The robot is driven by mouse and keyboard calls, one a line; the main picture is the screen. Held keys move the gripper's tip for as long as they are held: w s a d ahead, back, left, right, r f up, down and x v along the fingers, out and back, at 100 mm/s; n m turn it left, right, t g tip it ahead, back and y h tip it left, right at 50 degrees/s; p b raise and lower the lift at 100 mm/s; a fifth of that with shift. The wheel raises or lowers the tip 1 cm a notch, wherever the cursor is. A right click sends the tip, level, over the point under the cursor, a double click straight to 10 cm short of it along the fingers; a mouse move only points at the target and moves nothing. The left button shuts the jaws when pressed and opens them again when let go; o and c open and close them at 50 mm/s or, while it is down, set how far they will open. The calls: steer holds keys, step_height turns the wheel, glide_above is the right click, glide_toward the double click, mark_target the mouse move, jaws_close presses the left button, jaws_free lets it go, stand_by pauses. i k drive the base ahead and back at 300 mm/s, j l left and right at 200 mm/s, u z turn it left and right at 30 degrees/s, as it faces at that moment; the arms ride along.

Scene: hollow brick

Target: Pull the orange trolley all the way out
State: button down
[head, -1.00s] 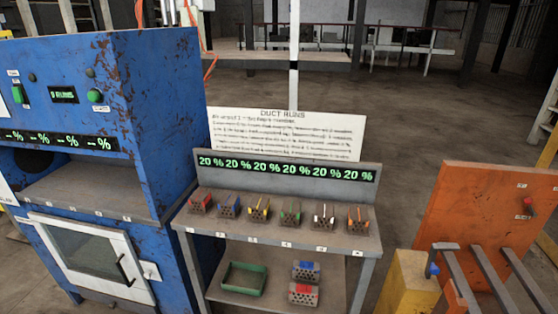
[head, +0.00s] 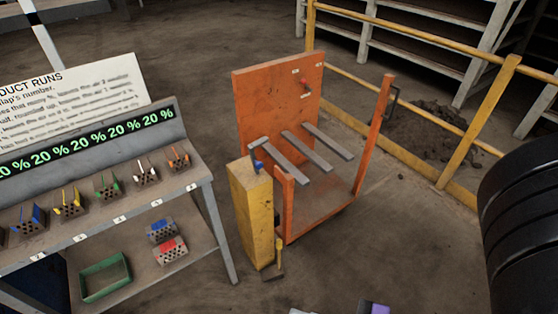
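The orange trolley (head: 257,106) stands on the floor in the middle of the head view. It has an upright back panel, several grey bars (head: 317,141) sticking out from it, a low deck and an orange post (head: 374,122) at its right with a dark handle-like piece (head: 391,102) near the top. A yellow block (head: 250,208) with a blue piece on top stands at its front left corner; I cannot tell whether they touch.
A grey bench (head: 120,210) with several small coloured-handled bricks and a green tray (head: 106,279) stands at the left. A yellow railing (head: 453,150) runs behind and right of the trolley, with a dark heap (head: 432,128) beyond. Floor right of the trolley is clear.

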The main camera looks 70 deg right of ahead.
mark_target(271, 101)
steer(key=z, duration=2.05)
